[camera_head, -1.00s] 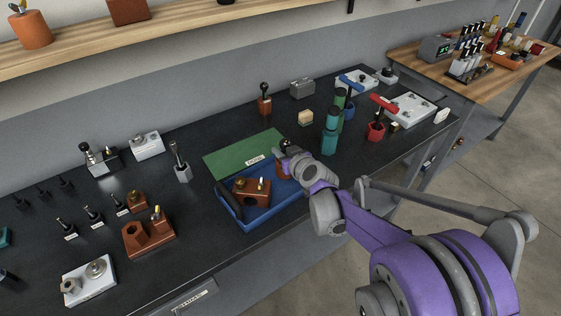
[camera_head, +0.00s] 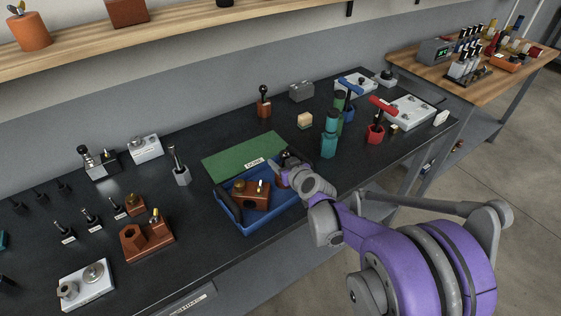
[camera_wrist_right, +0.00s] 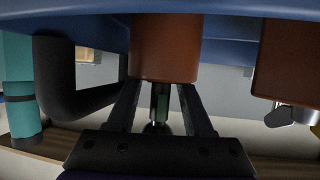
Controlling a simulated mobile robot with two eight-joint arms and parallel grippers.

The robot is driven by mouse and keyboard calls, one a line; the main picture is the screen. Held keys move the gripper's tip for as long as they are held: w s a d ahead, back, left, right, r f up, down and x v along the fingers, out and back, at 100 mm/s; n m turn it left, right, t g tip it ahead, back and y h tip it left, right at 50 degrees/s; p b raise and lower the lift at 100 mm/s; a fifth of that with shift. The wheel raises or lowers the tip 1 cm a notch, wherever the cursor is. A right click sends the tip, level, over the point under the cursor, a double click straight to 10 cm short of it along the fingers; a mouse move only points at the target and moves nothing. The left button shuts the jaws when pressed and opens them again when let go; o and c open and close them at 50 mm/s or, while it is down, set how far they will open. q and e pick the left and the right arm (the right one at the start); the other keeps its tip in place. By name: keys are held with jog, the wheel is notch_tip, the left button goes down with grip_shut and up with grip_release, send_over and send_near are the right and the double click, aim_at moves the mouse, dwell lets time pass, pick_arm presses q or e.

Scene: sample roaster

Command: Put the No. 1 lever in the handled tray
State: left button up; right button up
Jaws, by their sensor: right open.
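The handled tray (camera_head: 285,207) is blue with a black handle (camera_head: 228,206) and stands at the front of the dark bench. A brown block (camera_head: 252,196) with a hole and small fittings sits in it. My right gripper (camera_head: 287,160) is at the tray's right end. In the right wrist view its open fingers (camera_wrist_right: 160,100) flank a thin metal stem under a brown cylinder (camera_wrist_right: 165,50). This looks like a brown-based lever, partly hidden by the wrist in the head view. I cannot read a No. 1 label on it. My left gripper is not in view.
A green mat (camera_head: 245,155) lies behind the tray. A grey lever piece (camera_head: 180,167), a brown holder (camera_head: 147,238) and several small labelled levers (camera_head: 92,217) stand left. Another brown lever (camera_head: 264,103) stands behind.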

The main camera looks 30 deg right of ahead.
jog(key=shift+r, duration=0.1)
jog(key=shift+r, duration=0.2)
jog(key=p+v, duration=0.1)
jog(key=v, duration=1.1)
jog(key=shift+f+p, duration=0.15)
jog(key=shift+p, duration=0.2)
jog(key=s+a+f+n+g+y, duration=0.1)
jog(key=s+a+f+g, duration=0.2)
jog(key=s+a, duration=0.3)
jog(key=s+a+f+n+g+y, duration=0.1)
jog(key=s+a+f+g+y, duration=0.1)
jog(key=s+a, duration=0.45)
jog(key=s+a+f+m+g+h, duration=0.1)
jog(key=s+f+g+h, duration=0.1)
jog(key=s, duration=0.4)
jog(key=shift+s+f+g, duration=0.25)
jog(key=shift+f+g, duration=0.05)
jog(key=shift+g, duration=0.3)
